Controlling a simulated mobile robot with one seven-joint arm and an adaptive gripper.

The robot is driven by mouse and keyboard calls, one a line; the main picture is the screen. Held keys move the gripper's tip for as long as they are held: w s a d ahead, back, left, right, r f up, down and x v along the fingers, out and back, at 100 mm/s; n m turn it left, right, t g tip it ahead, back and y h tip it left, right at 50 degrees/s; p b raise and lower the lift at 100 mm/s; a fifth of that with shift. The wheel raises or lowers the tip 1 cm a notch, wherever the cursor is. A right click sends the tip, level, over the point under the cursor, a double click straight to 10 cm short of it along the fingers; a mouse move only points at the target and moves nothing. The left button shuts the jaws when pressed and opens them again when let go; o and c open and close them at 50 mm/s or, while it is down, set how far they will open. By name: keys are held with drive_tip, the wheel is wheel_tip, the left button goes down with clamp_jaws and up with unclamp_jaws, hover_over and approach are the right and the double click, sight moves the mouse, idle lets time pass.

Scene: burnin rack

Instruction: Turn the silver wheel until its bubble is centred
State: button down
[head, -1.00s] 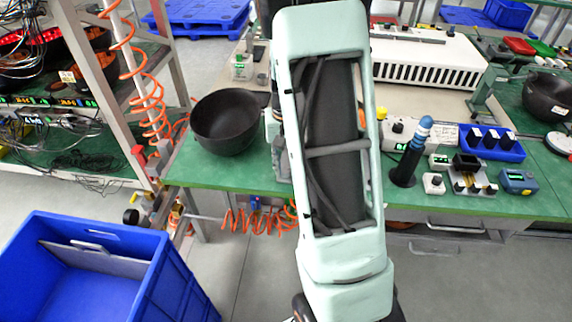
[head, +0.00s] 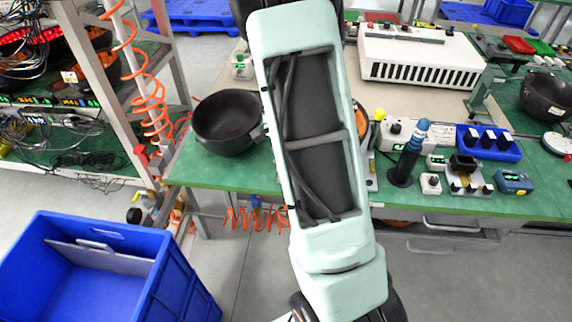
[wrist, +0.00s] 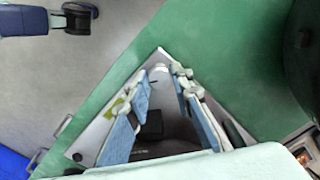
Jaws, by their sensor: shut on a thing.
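In the wrist view, my gripper (wrist: 170,74) reaches over a grey triangular plate (wrist: 170,108) on the green bench top. Its two blue-padded fingers come down to the plate's pointed far corner. A small pale silver wheel (wrist: 161,67) shows at that corner, between the fingertips. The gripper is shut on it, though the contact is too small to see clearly. A yellow-green patch (wrist: 116,106) shows by the left finger; I cannot tell whether it is the bubble. No bubble position can be read. In the head view, my arm hides the gripper and the wheel.
A black pan (head: 228,122) stands left of my arm on the green bench (head: 225,174). To the right are a blue-topped dark post (head: 409,155), small meter boxes (head: 514,182) and a blue tray (head: 489,145). A blue crate (head: 100,265) stands on the floor at left.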

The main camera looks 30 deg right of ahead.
drive_tip(key=shift+m, duration=0.3)
drive_tip(key=c, duration=1.7)
unclamp_jaws()
wheel_tip(320, 180, up, 12)
drive_tip(key=shift+r, duration=0.1)
